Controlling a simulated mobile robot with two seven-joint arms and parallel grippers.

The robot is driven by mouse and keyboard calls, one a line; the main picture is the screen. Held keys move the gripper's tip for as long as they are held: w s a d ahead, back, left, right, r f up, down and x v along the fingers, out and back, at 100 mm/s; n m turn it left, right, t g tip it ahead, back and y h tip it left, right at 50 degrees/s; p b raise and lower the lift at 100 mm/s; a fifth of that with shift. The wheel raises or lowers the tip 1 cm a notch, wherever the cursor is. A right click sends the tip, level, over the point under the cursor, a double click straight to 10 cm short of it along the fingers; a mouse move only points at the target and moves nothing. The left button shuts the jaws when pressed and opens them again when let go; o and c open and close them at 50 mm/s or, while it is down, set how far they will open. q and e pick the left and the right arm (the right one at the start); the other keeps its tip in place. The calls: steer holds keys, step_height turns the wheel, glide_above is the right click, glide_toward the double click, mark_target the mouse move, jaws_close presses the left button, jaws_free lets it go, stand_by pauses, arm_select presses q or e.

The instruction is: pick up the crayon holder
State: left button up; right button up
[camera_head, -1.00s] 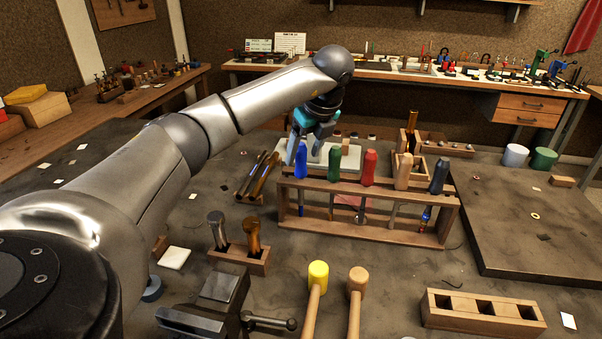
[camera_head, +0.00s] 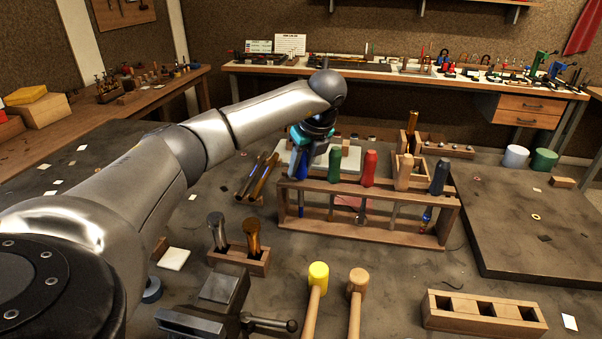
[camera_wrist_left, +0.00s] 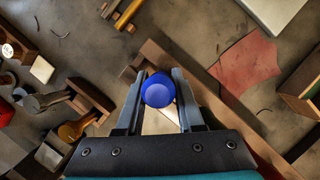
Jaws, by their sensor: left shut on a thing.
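My left gripper (camera_head: 301,142) is at the left end of a wooden tool rack (camera_head: 370,186), shut on a blue-handled tool (camera_head: 299,167). In the left wrist view the tool's round blue end (camera_wrist_left: 158,90) sits between the two fingers (camera_wrist_left: 157,100). The tool stands roughly upright at the rack; I cannot tell whether it is raised. No thing is clearly recognisable as a crayon holder; the blue tool may be it. Green (camera_head: 334,163), red (camera_head: 369,167), wooden (camera_head: 404,171) and dark blue (camera_head: 440,176) handles stand in the same rack. My right gripper is not in view.
A pale tray (camera_head: 350,158) lies behind the rack. Brass tubes (camera_head: 262,178) lie to its left. A block with two hammers (camera_head: 240,260), a vise (camera_head: 215,300), two mallets (camera_head: 318,275) and an empty slotted block (camera_head: 482,310) are in front. The bench right of the rack is mostly clear.

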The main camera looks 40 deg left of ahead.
arm_select(q)
jaws_close()
steer(key=shift+r, duration=0.1)
